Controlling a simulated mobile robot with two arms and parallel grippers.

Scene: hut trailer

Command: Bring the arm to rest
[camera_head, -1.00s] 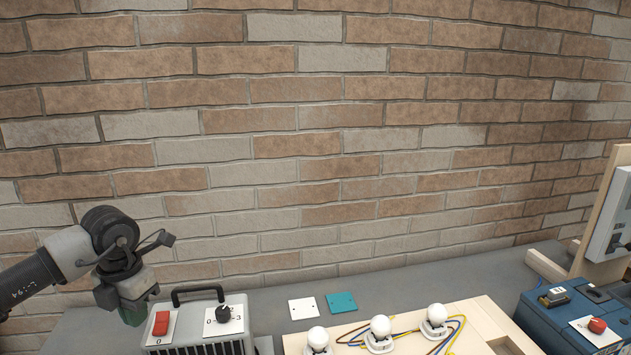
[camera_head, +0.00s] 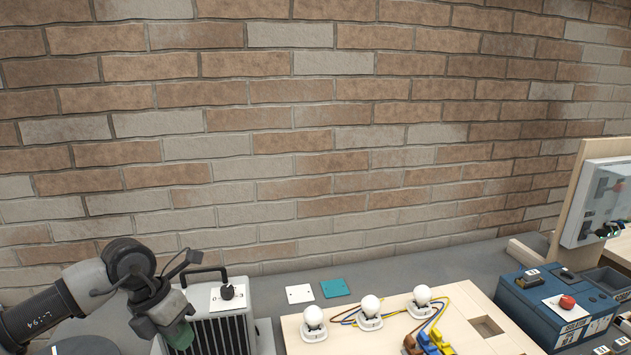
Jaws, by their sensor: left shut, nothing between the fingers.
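My left arm comes in from the lower left. Its gripper (camera_head: 180,335) points down in front of the left side of a grey heater-like box (camera_head: 236,320) with a black handle and a dark knob. The gripper is shut and I see nothing held in it. It hides part of the box's front and its left switch plate. Whether it touches the box I cannot tell. My right gripper is not in view.
A wooden board (camera_head: 290,325) carries several white bulbs (camera_head: 370,306) and wires. A white plate (camera_head: 299,294) and a teal plate (camera_head: 335,288) lie behind it. A blue box (camera_head: 545,310) with a red button stands right, before a wooden panel. A brick wall closes the back.

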